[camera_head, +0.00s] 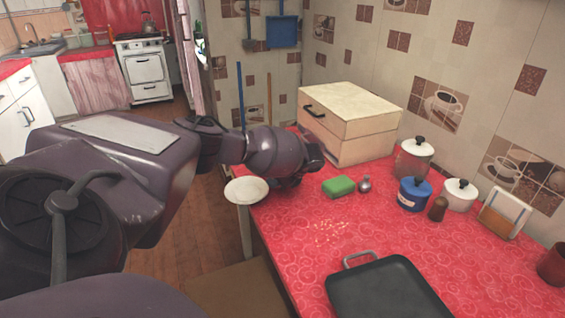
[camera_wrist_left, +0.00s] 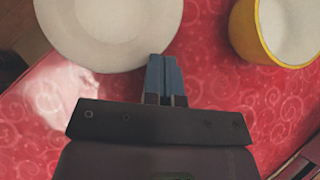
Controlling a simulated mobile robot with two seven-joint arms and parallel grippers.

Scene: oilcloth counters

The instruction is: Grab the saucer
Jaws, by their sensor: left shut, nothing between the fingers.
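The white saucer (camera_head: 246,191) lies at the left edge of the red counter in the head view, partly overhanging it. It fills the upper left of the left wrist view (camera_wrist_left: 100,28), cut off by the top edge. My right gripper is not in view.
A yellow cup with a pale inside (camera_wrist_left: 272,28) stands right of the fingers. A green sponge (camera_head: 339,186), a small shaker (camera_head: 365,184), a wooden bread box (camera_head: 350,120), pots and a dark pan (camera_head: 388,290) are on the counter. The counter's middle is clear.

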